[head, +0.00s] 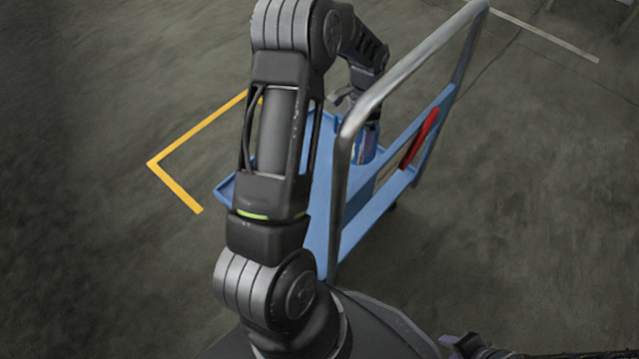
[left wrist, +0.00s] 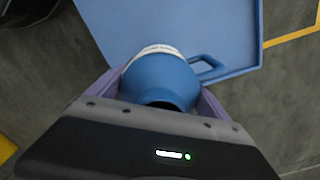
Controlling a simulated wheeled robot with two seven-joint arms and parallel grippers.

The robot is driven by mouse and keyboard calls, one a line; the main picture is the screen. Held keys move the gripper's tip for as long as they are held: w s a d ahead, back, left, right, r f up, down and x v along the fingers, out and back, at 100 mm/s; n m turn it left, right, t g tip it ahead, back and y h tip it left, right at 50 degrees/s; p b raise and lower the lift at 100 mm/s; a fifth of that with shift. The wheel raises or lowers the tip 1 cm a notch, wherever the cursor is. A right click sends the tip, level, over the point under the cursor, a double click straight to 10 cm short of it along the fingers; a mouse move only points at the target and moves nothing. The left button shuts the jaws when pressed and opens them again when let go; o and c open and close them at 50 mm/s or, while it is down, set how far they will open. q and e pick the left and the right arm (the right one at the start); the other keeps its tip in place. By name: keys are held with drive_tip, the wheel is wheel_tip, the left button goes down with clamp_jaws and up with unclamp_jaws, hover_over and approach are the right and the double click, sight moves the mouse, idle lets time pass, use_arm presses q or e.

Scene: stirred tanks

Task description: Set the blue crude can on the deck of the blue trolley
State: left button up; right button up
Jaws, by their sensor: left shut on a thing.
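The blue trolley (head: 318,240) stands in the middle of the head view, with a flat blue deck and a grey tubular handle. The blue crude can (head: 367,143) shows partly behind the handle, over the deck. In the left wrist view the can (left wrist: 160,78) is blue with a white band and a side handle. My left gripper (head: 352,100) is shut on it, with a purple finger on each side (left wrist: 158,92). The deck (left wrist: 200,25) lies beyond the can; I cannot tell whether the can touches it. Part of my right arm shows at the bottom right edge; its jaws are unclear.
The trolley's handle (head: 405,65) rises between the head camera and the can. A red item (head: 420,138) is on the trolley's blue end panel. A yellow floor line (head: 180,190) lies left of the trolley. The surrounding floor is clear.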

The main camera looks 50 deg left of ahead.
use_arm(q)
drive_tip(key=shift+f+b, duration=0.95)
drive_tip(key=shift+f, duration=1.5)
drive_tip(key=shift+w+f+b, duration=0.1)
drive_tip(key=shift+f+b, duration=0.9)
drive_tip(key=shift+f, duration=1.5)
drive_tip(key=shift+f, duration=0.15)
drive_tip(key=o, duration=1.8)
wheel_tip(320, 180, up, 12)
drive_tip(key=p, duration=0.4)
